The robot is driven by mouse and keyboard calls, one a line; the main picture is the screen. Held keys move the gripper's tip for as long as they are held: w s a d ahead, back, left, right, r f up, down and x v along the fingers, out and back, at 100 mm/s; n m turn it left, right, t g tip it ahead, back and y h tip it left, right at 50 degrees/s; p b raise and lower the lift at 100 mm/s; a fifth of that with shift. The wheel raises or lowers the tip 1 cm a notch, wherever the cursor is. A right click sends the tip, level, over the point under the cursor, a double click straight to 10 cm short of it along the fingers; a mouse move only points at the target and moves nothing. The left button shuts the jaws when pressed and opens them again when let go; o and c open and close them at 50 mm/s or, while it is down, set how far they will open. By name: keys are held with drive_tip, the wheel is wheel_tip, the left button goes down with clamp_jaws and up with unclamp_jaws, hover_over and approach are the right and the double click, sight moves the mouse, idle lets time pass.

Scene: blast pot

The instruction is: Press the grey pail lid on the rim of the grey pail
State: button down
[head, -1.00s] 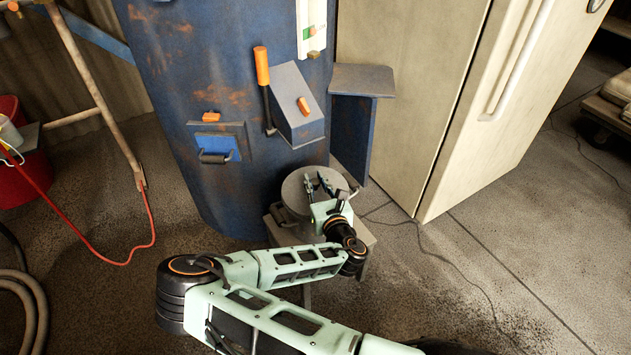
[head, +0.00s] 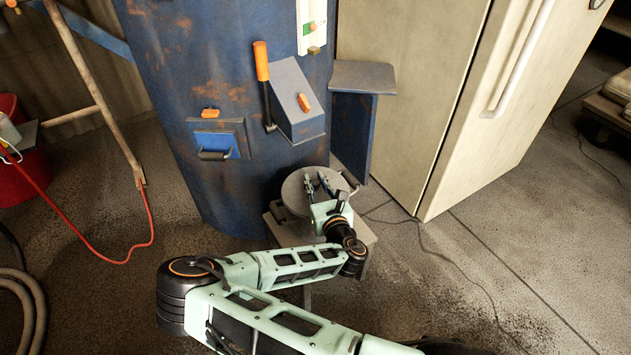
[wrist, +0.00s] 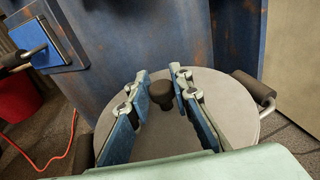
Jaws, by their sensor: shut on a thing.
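The grey pail lid (head: 295,192) is a round disc over the top of the grey pail (head: 284,214), which stands on a small stool against the blue blast pot. In the wrist view the lid (wrist: 228,100) looks roughly level, with a dark knob (wrist: 160,94) at its middle. My gripper (head: 318,181) is over the lid, its two fingers shut on the knob from both sides. The pail's side handle (wrist: 256,90) shows beyond the lid's right edge. The lid hides most of the pail's rim, so I cannot tell whether it is fully seated.
The blue blast pot (head: 225,90) rises right behind the pail, with a hatch handle, an orange-gripped lever (head: 261,62) and a side shelf (head: 362,78). A beige cabinet (head: 410,90) stands to the right. A red hose (head: 150,215) lies at left. The right floor is mostly clear.

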drive_tip(key=shift+f, duration=0.1)
drive_tip(key=c, duration=1.7)
unclamp_jaws()
drive_tip(key=shift+o, duration=0.2)
